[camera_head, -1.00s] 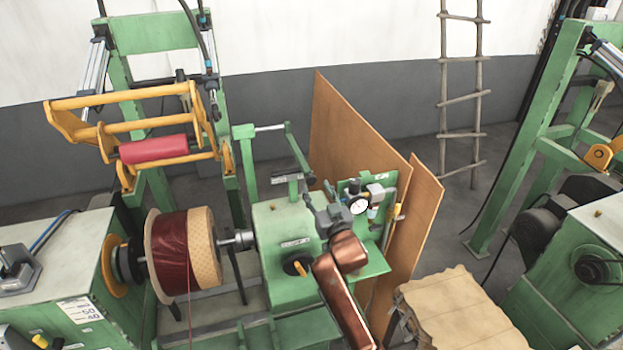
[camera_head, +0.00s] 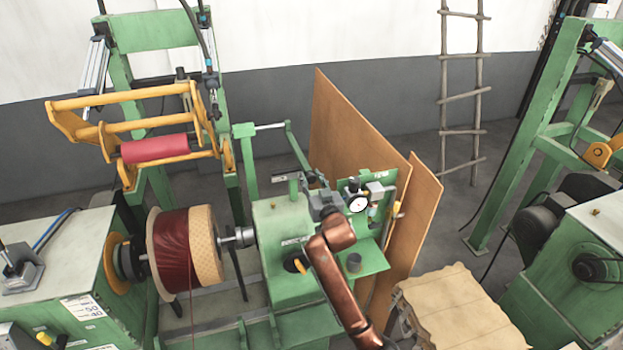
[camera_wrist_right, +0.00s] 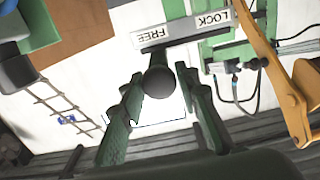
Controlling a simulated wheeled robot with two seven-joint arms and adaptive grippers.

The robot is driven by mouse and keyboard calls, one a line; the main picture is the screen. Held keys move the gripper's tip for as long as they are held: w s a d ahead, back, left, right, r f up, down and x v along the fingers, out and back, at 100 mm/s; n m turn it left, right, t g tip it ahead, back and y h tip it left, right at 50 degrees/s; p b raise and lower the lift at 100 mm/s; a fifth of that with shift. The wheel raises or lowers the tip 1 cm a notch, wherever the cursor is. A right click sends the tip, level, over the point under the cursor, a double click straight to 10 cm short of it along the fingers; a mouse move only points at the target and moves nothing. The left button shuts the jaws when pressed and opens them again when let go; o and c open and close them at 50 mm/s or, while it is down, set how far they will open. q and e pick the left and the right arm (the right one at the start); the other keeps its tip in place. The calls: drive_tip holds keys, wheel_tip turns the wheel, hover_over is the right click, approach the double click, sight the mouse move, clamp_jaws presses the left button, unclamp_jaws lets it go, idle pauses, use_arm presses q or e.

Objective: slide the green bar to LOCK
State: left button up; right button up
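The green bar (camera_head: 294,187) stands upright on top of the green machine housing, beside a small label plate (camera_head: 280,178). In the right wrist view the plate (camera_wrist_right: 185,30) reads FREE on the left and LOCK on the right, upside down. A green piece (camera_wrist_right: 173,9) shows between the two words. A dark round knob (camera_wrist_right: 160,82) lies in front of the plate, between the fingers of my right gripper (camera_wrist_right: 158,80). The fingers are apart, with gaps beside the knob. In the head view my right gripper (camera_head: 312,190) is just right of the bar. My left gripper is not in view.
A pressure gauge (camera_head: 358,204) and fittings on a green panel are close right of my right gripper. Brown boards (camera_head: 350,130) stand behind. A wire spool (camera_head: 180,250) is at left. A grey cylinder (camera_head: 354,262) stands on the green ledge. Yellow frame arms (camera_wrist_right: 285,85) show at right in the wrist view.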

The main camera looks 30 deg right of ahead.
clamp_jaws()
